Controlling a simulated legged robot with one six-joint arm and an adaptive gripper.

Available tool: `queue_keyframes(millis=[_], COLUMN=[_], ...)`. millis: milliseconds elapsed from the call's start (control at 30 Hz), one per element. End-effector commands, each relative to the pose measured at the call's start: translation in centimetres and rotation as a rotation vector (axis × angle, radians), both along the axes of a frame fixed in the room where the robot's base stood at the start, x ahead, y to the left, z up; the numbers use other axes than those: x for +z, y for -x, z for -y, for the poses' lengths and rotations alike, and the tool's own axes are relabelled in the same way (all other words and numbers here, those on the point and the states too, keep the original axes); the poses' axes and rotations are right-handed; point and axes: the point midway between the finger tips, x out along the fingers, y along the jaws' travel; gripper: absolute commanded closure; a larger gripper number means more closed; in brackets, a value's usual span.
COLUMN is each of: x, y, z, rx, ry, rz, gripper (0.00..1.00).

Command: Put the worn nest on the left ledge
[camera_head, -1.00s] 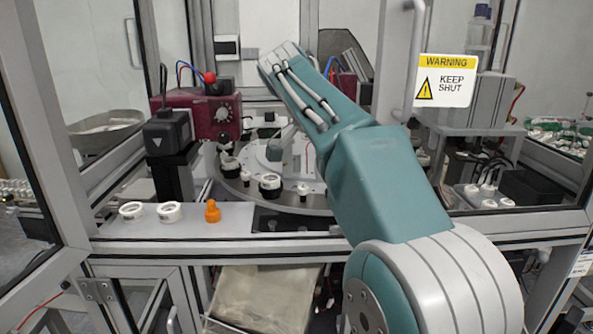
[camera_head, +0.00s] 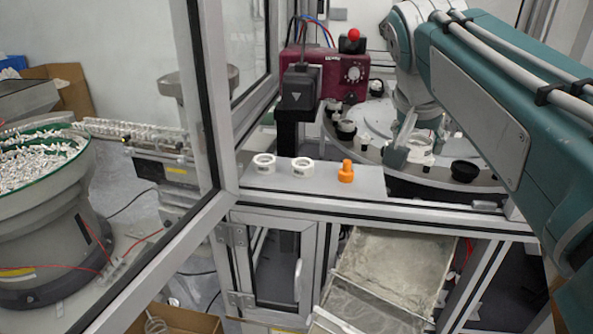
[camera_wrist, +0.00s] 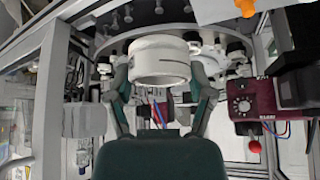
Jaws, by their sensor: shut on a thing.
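My gripper (camera_head: 412,142) is shut on a white ring-shaped nest (camera_wrist: 160,62). In the wrist view the fingers clasp it from both sides. In the head view the held nest (camera_head: 420,146) is partly hidden by a finger and appears over the round turntable; its exact height is unclear. I cannot make out wear on it. The left ledge (camera_head: 318,183) is the grey plate at the front of the cell. Two white rings (camera_head: 262,164) (camera_head: 302,167) and an orange knobbed piece (camera_head: 346,171) stand on it.
The turntable (camera_head: 400,182) carries dark-based nests, one (camera_head: 464,171) close to my gripper. A black block on a post (camera_head: 299,87) and a maroon box with a red knob (camera_head: 340,72) stand behind the ledge. A frame post (camera_head: 207,95) rises left. The ledge's right end looks clear.

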Motion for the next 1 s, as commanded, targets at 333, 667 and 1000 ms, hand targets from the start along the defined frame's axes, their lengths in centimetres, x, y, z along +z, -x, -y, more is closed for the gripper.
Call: queue_keyframes(millis=[333, 667, 1000], x=[-3.1, -7.8, -10.5], y=[-6.5, -11.6, -13.6], z=[-3.0, -3.8, -4.3], rx=[0.008, 0.005, 0.004], ry=[0.014, 0.012, 0.013], rz=[-0.006, -0.005, -0.005], gripper=[0.78, 0.78, 0.78])
